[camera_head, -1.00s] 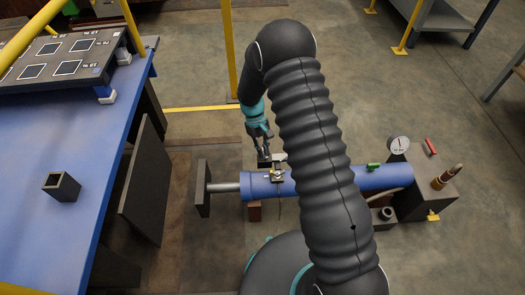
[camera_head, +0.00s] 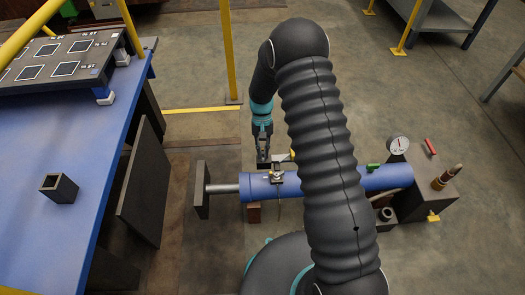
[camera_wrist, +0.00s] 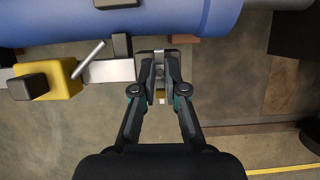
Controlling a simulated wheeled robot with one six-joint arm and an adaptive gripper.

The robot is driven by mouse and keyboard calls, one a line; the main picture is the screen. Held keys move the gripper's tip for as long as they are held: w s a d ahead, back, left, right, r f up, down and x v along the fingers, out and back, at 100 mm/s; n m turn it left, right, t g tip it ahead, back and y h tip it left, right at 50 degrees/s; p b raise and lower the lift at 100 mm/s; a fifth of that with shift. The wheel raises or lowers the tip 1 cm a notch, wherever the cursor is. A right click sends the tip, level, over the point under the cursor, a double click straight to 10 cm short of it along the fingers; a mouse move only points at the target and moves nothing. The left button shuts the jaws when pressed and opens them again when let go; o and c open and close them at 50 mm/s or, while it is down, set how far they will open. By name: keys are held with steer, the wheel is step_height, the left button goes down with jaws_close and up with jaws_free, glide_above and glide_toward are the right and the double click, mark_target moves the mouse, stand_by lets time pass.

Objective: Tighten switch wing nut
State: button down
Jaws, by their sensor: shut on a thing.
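My gripper (camera_head: 263,158) is at the far side of the blue cylinder (camera_head: 325,183). In the wrist view my gripper (camera_wrist: 160,62) has its fingers close together on a small grey part, which I take to be the wing nut (camera_wrist: 158,72); the fingers hide most of it. A switch with a yellow body (camera_wrist: 62,78), a black knob and a thin silver lever sits just left of the fingers on a flat silver bracket (camera_wrist: 112,71). The yellow body also shows in the head view (camera_head: 292,155), partly behind my arm.
A metal clamp (camera_head: 278,177) sits on top of the cylinder. A round gauge (camera_head: 398,145) and a dark block (camera_head: 425,195) stand at the right end. A blue table (camera_head: 75,170) with a square tube (camera_head: 60,187) is at the left. A yellow post (camera_head: 231,50) stands behind.

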steer(key=c, duration=1.2)
jaws_free()
steer(key=v, duration=1.2)
steer(key=shift+w, duration=0.1)
steer(key=s+d+r+t, duration=0.3)
steer(key=s+r, duration=0.6)
steer(key=s, duration=0.1)
steer(key=s+d+r+t+p, duration=0.1)
steer(key=s+d+r+t, duration=0.2)
steer(key=s+r, duration=0.6)
steer(key=s+d+r+t, duration=0.4)
steer(key=s+d+r, duration=0.1)
steer(key=s+r, duration=0.5)
steer(key=shift+s+r+p, duration=0.15)
steer(key=shift+s+p, duration=0.2)
steer(key=shift+s, duration=0.75)
